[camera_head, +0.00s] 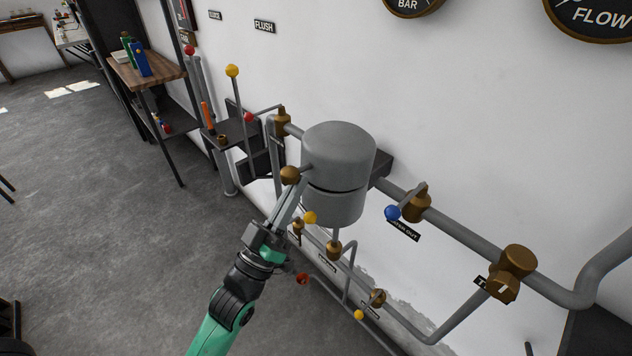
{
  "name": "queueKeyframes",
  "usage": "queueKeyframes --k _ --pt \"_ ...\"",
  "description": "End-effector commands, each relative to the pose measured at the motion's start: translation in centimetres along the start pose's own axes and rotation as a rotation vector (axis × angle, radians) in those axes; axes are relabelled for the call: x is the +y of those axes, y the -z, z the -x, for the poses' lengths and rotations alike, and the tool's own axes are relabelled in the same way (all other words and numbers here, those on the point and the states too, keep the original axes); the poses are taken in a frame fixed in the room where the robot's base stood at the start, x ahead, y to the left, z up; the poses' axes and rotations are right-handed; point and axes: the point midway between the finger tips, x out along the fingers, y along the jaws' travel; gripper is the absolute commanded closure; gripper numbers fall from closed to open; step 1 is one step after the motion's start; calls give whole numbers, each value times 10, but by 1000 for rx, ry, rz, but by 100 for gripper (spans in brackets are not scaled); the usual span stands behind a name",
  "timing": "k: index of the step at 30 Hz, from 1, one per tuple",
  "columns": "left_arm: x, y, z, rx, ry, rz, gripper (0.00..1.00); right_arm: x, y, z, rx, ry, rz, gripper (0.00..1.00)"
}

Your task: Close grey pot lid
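The grey pot is a cylinder fixed to the wall pipes, with its lower body (334,206) under a domed grey lid (338,150). A dark, narrow gap shows between lid and body, wider toward the left front. A brown ball knob (290,175) sticks out from the lid's left side. My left gripper (297,186) reaches up from below, its long fingers pointing at the knob and the pot's left side. The fingers look close together; I cannot tell whether they touch the knob or lid. My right gripper is not in view.
Grey pipes with brown valves (418,206) run along the white wall right of and below the pot. A blue-knobbed lever (392,213) stands to the right. Colored-knob levers and a dark shelf (232,133) are at left. The grey floor at left is mostly clear.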

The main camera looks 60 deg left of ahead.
Motion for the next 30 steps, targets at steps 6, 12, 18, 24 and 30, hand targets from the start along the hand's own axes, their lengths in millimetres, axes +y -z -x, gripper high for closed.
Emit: queueKeyframes --k 6,12,18,24,30 --pt "2 3 -1 11 -7 1 51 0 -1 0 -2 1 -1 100" --pt "3 3 -1 12 -8 2 29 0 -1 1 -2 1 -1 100" --pt "3 3 0 12 -8 2 29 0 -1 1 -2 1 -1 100" --pt "1 -1 23 10 -8 2 29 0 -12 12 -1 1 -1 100" --pt "1 -1 71 6 -7 3 29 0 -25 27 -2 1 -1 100"
